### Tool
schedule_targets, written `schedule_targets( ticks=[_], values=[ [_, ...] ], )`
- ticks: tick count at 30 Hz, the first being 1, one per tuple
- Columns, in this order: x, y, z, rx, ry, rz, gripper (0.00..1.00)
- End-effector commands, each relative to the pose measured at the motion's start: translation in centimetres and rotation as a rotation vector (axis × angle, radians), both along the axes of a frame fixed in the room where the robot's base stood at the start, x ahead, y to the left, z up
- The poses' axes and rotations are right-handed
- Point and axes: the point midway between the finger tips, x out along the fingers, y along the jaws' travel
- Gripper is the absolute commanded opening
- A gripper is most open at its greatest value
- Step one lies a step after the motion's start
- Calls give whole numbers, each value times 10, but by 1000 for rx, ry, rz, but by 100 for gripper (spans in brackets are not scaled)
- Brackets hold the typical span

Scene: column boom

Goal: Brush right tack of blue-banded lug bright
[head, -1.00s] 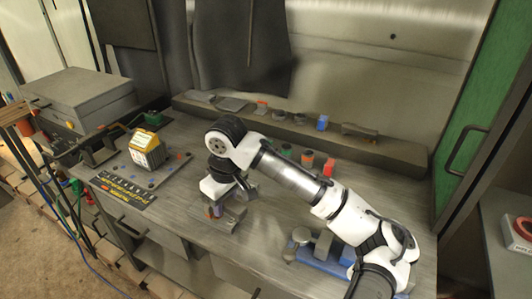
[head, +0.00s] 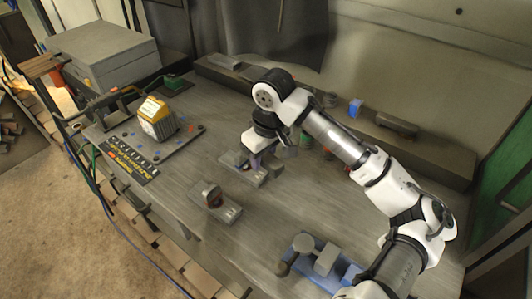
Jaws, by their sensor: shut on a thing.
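A lug on a flat grey plate (head: 262,180) stands in mid-bench. A bluish-purple patch (head: 257,161) shows there just under my gripper, and I cannot tell if it is the lug's band or part of the held thing. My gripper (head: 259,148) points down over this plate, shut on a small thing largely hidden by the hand. I cannot tell if it touches the lug. A second lug (head: 211,195), dark and rounded with a reddish mark, stands on its own plate (head: 228,212) nearer the front edge. The tacks are too small to make out.
A blue vise-like fixture (head: 318,262) is at the front right, below my arm. A yellow-topped box (head: 157,118) stands on a plate at the left. A grey case (head: 105,58) is behind it. A raised ledge (head: 440,158) with small items runs along the back.

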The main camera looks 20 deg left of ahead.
Motion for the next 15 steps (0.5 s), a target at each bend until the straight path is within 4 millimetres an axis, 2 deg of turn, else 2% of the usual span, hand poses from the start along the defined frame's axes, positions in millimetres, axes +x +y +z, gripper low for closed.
schedule_targets(
  ticks=[15],
  values=[
    [0, -1, -49, -1, 0, -1, 5]
  ],
)
